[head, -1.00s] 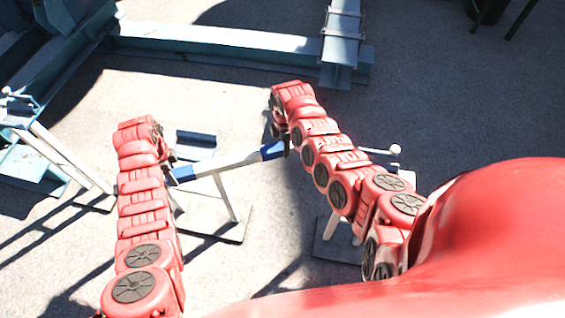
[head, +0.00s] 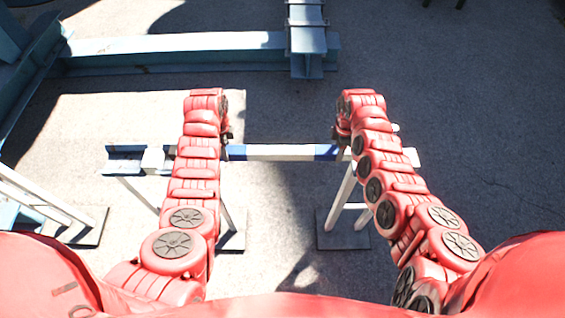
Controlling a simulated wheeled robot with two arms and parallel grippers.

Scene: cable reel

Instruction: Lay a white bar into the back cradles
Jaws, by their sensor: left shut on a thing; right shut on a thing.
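A white bar (head: 282,152) with blue sections near its ends runs level across the middle of the head view. My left gripper (head: 226,146) is shut on its left blue section, and my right gripper (head: 344,146) is shut on its right blue section. Both grippers are mostly hidden behind my red arms. A stand with a blue-grey cradle-like top (head: 124,154) and a white block (head: 153,160) shows left of my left arm. A white stand (head: 345,195) is below the right end of the bar. I cannot tell whether the bar touches either support.
Grey base plates (head: 338,238) rest on the ground under the stands. White slanted legs (head: 45,200) of another frame are at the far left. Large blue steel beams (head: 170,50) lie at the back. The ground (head: 480,120) to the right is clear.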

